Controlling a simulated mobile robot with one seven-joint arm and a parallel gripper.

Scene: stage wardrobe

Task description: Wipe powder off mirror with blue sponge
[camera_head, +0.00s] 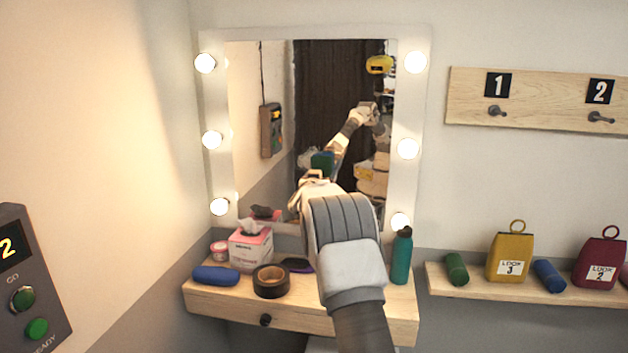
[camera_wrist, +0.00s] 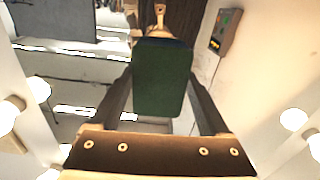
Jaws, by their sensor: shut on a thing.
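The mirror (camera_head: 262,75) hangs on the wall in a white frame with round bulbs. My gripper (camera_head: 311,178) is in front of its lower middle. In the wrist view, my gripper is shut on a sponge (camera_wrist: 160,80) with a dark green face and a thin dark blue edge at its far end. In the head view the sponge itself is mostly hidden, and a green and blue patch shows in the mirror just above my gripper. I cannot tell whether the sponge touches the glass. I cannot make out powder; my arm covers the mirror's lower part.
A second shelf (camera_head: 500,290) with tagged bags is at right.

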